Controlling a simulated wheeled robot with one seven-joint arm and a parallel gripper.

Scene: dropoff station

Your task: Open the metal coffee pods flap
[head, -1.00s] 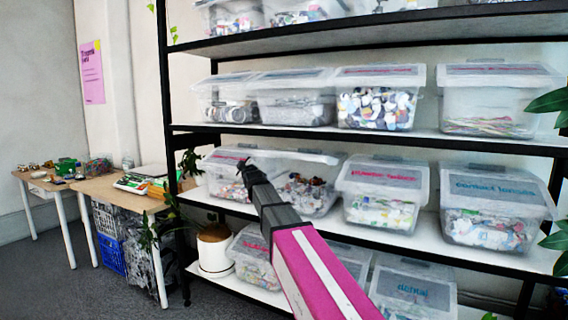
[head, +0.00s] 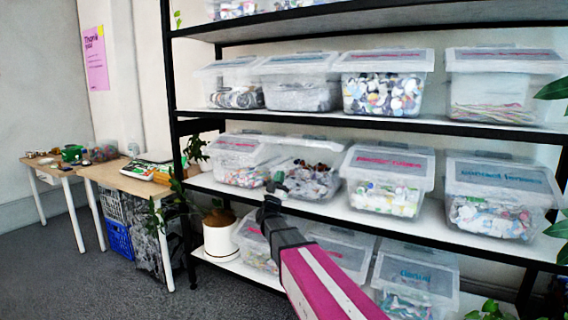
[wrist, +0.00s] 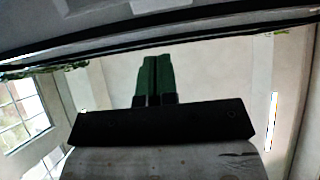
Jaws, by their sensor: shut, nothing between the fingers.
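Clear lidded bins stand on the shelves in the head view. No label that I can read says coffee pods, so I cannot tell for sure which flap is meant. Behind my gripper (head: 277,181), on the lower middle shelf, are a bin with a pink label (head: 238,165) and a bin with brown and silvery contents (head: 310,180).
The black shelf rack (head: 181,150) fills the right side. Wooden tables (head: 135,182) with small items stand at the left. The grey floor (head: 75,275) in front of the tables is clear.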

